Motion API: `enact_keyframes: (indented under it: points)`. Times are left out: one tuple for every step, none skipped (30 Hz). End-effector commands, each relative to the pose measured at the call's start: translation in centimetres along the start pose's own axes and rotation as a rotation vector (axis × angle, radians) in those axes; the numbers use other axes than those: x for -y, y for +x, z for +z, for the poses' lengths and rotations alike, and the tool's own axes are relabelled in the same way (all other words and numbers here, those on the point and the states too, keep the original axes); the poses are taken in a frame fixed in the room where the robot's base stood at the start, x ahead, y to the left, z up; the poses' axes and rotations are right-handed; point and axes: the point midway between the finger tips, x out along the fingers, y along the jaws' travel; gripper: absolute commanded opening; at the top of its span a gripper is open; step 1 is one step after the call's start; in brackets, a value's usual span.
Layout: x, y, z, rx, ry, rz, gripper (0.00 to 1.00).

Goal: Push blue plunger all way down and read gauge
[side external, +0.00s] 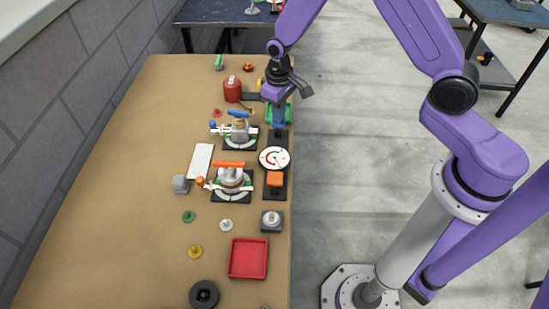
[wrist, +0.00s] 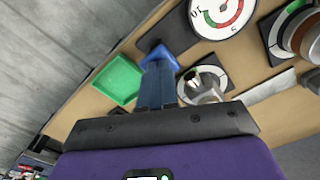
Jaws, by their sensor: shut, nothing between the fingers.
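The blue plunger (side external: 279,131) stands on a black base at the table's right edge, behind the gauge in the side view. In the wrist view the plunger's blue top (wrist: 165,55) shows at the ends of my fingers. My gripper (side external: 279,117) is shut and empty, pointing down directly above the plunger; I cannot tell whether they touch. The fingers also show in the wrist view (wrist: 158,80) and hide part of the plunger. The round white gauge (side external: 274,159) has a red and green arc; in the wrist view the gauge (wrist: 222,12) is cut off. Its reading is not legible.
An orange block (side external: 275,180) sits in front of the gauge. A green tray (wrist: 118,82) lies beside the plunger. A red tray (side external: 248,258) is in front. The table's left side is largely clear.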

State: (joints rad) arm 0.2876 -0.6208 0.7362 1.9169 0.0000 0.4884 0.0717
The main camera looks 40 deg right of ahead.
Motion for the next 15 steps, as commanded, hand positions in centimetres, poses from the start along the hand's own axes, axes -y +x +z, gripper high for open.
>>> enact_keyframes:
  points:
    - [0.0,0.2,0.0,0.001,0.0,0.0,0.0]
    - [0.0,0.3,0.0,0.002,0.0,0.0,0.0]
    - [0.0,0.5,0.0,0.002,0.0,0.0,0.0]
    - [0.0,0.6,0.0,0.002,0.0,0.0,0.0]
    - [0.0,0.7,0.0,0.001,0.0,0.0,0.0]
    - [0.0,0.8,0.0,0.001,-0.001,0.0,0.0]
    - [0.0,0.9,0.0,0.001,-0.001,0.0,0.0]
    - [0.0,1.0,0.0,0.0,-0.001,0.0,0.0]
    - [0.0,1.1,0.0,0.001,-0.001,0.0,0.0]
    - [0.0,1.2,0.0,0.001,-0.001,0.0,0.0]
    - [0.0,1.4,0.0,0.001,-0.001,0.0,0.0]
    - [0.0,1.5,0.0,0.002,-0.001,0.0,0.0]
    - [0.0,1.6,0.0,0.002,-0.001,0.0,0.0]
    - [0.0,1.7,0.0,0.002,-0.001,0.0,0.0]
    - [0.0,1.9,0.0,0.002,-0.001,0.0,0.0]
